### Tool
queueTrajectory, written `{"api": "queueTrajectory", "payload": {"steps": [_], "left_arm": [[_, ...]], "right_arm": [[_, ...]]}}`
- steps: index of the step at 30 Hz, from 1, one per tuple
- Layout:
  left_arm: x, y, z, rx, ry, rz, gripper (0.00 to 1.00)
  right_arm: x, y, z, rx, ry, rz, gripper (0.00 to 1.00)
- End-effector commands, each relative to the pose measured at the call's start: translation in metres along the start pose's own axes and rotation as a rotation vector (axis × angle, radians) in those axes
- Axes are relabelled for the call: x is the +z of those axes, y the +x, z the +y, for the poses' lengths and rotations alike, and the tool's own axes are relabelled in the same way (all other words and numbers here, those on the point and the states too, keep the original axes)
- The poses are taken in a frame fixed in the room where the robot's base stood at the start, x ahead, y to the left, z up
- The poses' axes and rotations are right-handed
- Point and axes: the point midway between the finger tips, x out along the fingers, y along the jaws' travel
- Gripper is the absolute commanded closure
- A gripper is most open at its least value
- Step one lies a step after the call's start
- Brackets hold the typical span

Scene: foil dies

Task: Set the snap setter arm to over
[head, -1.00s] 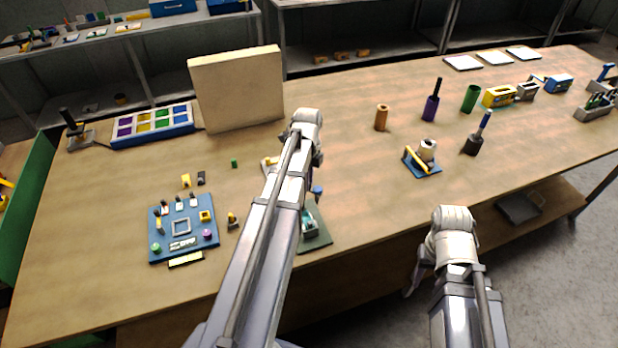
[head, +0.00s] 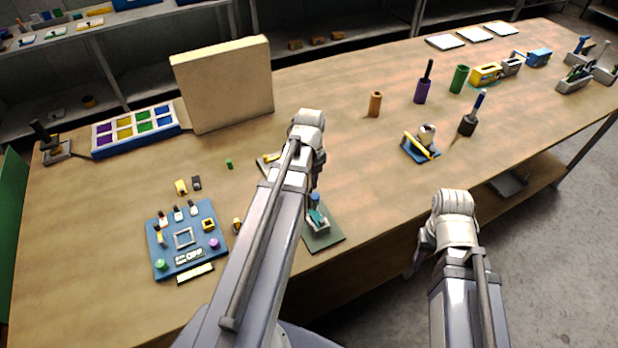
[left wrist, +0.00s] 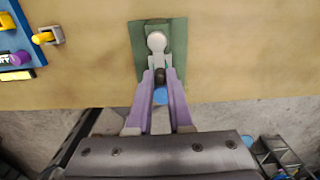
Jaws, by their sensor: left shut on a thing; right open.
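The snap setter (head: 318,220) stands on a dark green base plate (head: 326,240) near the table's front edge, partly hidden by my left arm. In the left wrist view the green plate (left wrist: 177,45) carries a pale grey piece with a round end (left wrist: 157,42). My left gripper (left wrist: 161,76) is shut on the snap setter arm, with a dark brown part between its fingertips and a blue part (left wrist: 160,96) just below. In the head view this gripper (head: 315,188) is mostly hidden by my own arm. My right gripper (head: 420,262) is open and empty, off the table's front edge.
A blue board (head: 207,258) with small parts lies left of the setter. A beige upright panel (head: 222,85) and a blue tray of coloured compartments (head: 136,131) stand behind. A blue-based fixture (head: 420,150) is to the right, with clear table between.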

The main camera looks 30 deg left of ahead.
Motion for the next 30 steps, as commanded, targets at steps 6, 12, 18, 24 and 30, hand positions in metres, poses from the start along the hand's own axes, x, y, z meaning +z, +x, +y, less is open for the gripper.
{"api": "queueTrajectory", "payload": {"steps": [6, 12, 18, 24, 30], "left_arm": [[-0.0040, 0.0003, 0.0023, 0.002, 0.029, -0.002, 1.00], [-0.0044, 0.0003, 0.0025, 0.002, 0.036, -0.002, 1.00], [-0.0043, 0.0003, 0.0026, 0.003, 0.035, -0.002, 1.00], [-0.0044, 0.0003, 0.0024, 0.002, 0.034, -0.002, 0.64], [-0.0044, 0.0002, 0.0020, 0.001, 0.034, -0.002, 0.51]], "right_arm": [[0.0000, 0.0003, 0.0000, 0.000, 0.000, 0.000, 0.50], [0.0000, 0.0003, 0.0000, 0.000, 0.000, 0.000, 0.50], [0.0000, 0.0003, 0.0000, 0.000, 0.000, 0.000, 0.50], [0.0000, 0.0003, 0.0000, 0.000, 0.000, 0.000, 0.50], [0.0000, 0.0002, 0.0000, 0.000, 0.000, 0.000, 0.50]]}}
